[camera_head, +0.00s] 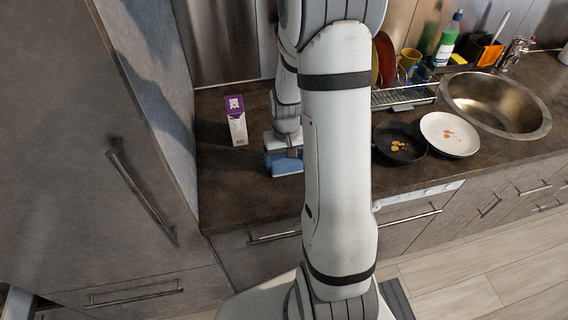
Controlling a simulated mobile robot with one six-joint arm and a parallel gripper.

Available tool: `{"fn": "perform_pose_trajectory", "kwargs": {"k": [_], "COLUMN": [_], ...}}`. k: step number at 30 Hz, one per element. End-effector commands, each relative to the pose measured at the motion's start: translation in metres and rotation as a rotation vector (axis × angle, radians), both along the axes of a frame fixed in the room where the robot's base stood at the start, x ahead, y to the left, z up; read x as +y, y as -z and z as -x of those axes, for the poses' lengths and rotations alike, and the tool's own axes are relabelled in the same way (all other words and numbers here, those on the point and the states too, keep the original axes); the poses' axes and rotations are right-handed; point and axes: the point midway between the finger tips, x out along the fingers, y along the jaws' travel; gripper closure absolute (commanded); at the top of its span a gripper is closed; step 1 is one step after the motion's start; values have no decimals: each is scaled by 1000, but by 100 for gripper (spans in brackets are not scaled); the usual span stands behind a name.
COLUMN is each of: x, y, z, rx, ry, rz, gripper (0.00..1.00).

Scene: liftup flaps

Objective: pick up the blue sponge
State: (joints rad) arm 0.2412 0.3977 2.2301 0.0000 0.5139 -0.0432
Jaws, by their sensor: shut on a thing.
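The blue sponge (284,168) is on or just above the dark countertop (240,192), left of my forearm; I cannot tell whether it touches the counter. My gripper (284,152) points down at it and is shut on it. My forearm hides the right side of the sponge and part of the gripper.
A white and purple carton (236,120) stands just left of my gripper. A black pan (399,142), a white plate (450,134) with food bits, a dish rack (404,95) and a round sink (496,103) are to the right. A tall cabinet (90,130) closes off the left.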

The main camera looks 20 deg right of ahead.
Motion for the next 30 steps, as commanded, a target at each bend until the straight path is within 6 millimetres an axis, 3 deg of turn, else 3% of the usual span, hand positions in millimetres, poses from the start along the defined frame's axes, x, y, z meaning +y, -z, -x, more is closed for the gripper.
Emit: {"fn": "perform_pose_trajectory", "kwargs": {"k": [11,22,30], "x": [-1,-1,-1], "y": [-10,-79,-100], "z": [-1,-1,0], "rx": [-4,-6,-1], "ry": [1,1,1], "rz": [1,1,0], "gripper": [40,40,40]}}
